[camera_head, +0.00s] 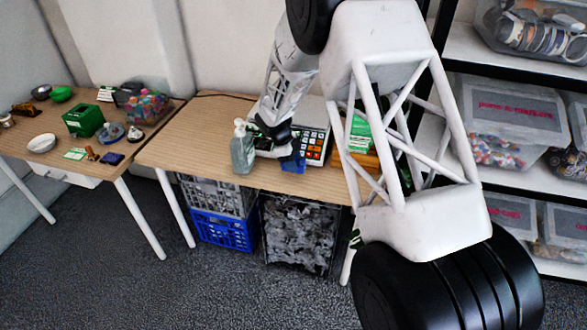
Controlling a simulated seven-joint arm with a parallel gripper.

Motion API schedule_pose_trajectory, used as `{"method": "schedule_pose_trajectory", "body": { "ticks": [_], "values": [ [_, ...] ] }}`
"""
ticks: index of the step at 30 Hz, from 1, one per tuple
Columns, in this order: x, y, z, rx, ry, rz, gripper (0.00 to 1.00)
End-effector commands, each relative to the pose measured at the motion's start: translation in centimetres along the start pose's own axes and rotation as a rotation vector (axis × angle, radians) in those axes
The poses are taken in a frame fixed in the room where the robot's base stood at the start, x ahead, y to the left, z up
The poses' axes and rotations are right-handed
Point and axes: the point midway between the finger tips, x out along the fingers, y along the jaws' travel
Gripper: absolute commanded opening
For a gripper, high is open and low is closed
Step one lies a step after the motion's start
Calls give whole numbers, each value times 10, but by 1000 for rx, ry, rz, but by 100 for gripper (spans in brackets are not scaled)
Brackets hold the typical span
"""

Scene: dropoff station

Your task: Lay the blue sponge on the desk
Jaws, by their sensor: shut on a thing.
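The blue sponge (293,162) is a small dark blue shape near the front edge of the desk (205,135). My gripper (281,150) is low over the desk and shut on the sponge, and its fingers are partly hidden. I cannot tell whether the sponge touches the desk top. A clear pump bottle (242,148) stands just left of my gripper, and a keypad device with orange and white keys (315,146) is just right of the sponge.
A second table (20,145) at left holds bowls, a green box (83,120) and small items. Under the desk are a blue crate (222,231) and a dark bin (300,235). Shelves with clear boxes (515,110) stand at right. The desk's left part is clear.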

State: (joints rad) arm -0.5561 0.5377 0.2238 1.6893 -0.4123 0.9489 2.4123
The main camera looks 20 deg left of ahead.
Motion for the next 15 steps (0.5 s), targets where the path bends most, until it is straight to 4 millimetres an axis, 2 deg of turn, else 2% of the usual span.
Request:
{"method": "schedule_pose_trajectory", "body": {
  "ticks": [10,15],
  "values": [
    [1,0,0,0,0,0,31],
    [11,0,5,1,-1,0,31]
  ]
}}
